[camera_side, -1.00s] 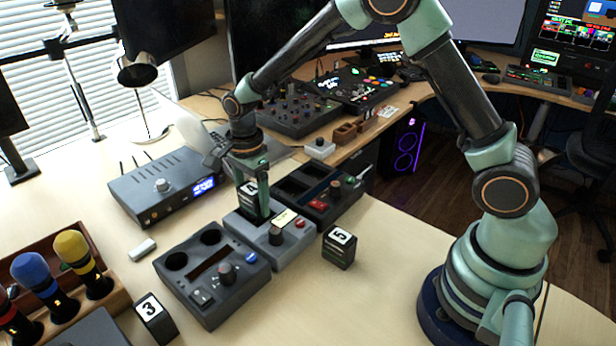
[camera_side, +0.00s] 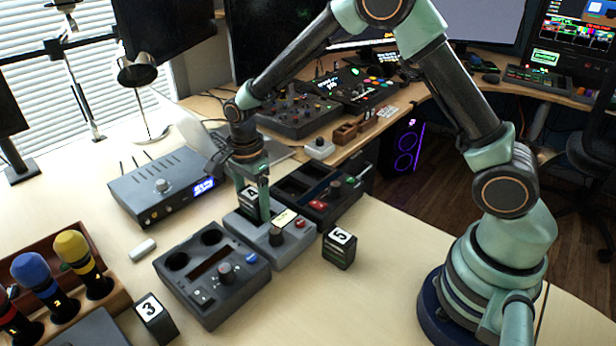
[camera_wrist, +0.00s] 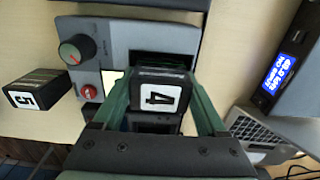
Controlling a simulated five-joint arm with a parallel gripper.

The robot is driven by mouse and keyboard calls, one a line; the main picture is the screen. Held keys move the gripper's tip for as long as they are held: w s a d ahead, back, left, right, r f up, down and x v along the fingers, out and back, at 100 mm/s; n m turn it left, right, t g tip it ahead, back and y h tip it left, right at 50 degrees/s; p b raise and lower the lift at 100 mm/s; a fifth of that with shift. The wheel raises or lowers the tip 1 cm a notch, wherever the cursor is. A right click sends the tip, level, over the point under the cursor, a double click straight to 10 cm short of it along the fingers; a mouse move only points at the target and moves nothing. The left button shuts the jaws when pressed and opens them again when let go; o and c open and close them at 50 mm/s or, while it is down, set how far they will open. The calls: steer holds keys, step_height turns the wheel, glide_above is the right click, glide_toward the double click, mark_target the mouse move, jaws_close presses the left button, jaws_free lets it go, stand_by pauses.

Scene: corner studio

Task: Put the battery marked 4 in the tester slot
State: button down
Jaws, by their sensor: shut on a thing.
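The battery marked 4 (camera_side: 250,194) is a dark block with a white label. My gripper (camera_side: 258,199) is shut on it, one finger on each side, and holds it upright over the light grey tester (camera_side: 290,252). In the wrist view, the battery (camera_wrist: 160,97) sits between the fingertips (camera_wrist: 160,92), its 4 facing the camera. The tester's dark slot opening (camera_wrist: 160,62) shows just beyond it. The battery's lower part is hidden by the finger and housing in the side view, and it looks partly within the slot. How deep it sits, I cannot tell.
The battery marked 5 (camera_side: 340,247) stands right of the tester, and the battery marked 3 (camera_side: 155,317) at the front left. A dark grey device with round holes (camera_side: 212,290) is in front; a black one with a red button (camera_side: 340,207) is behind. Table at right is bare.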

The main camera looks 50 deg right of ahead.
mark_target(252, 193)
steer(key=shift+r, duration=0.65)
stand_by(0.5)
steer(key=shift+f, duration=0.85)
stand_by(0.3)
steer(key=shift+c, duration=1)
jaws_free()
steer(key=shift+r, duration=5.55)
